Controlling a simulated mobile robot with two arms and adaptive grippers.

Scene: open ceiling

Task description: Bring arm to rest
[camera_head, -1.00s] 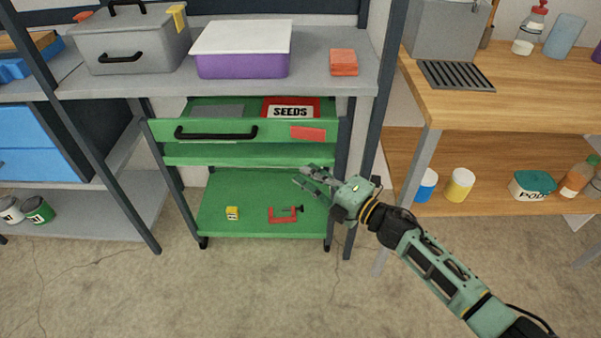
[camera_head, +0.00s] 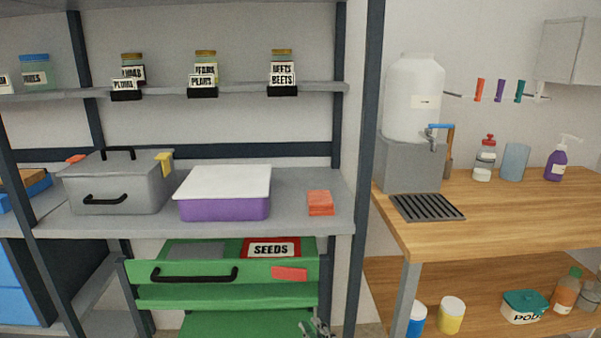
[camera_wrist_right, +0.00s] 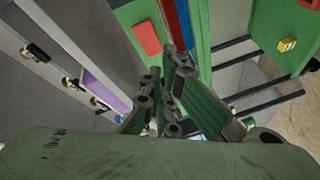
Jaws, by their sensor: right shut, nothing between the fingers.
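My right gripper (camera_head: 316,329) shows only as its fingertips at the bottom edge of the head view, in front of the green cart (camera_head: 220,297). In the right wrist view the fingers of my right gripper (camera_wrist_right: 168,72) come together and hold nothing. The rest of my right arm is below the head view's frame. The cart's top drawer (camera_head: 215,270) stands open, with a red SEEDS packet (camera_head: 271,249) and a grey item inside. My left gripper is not seen.
Labelled jars stand higher up.

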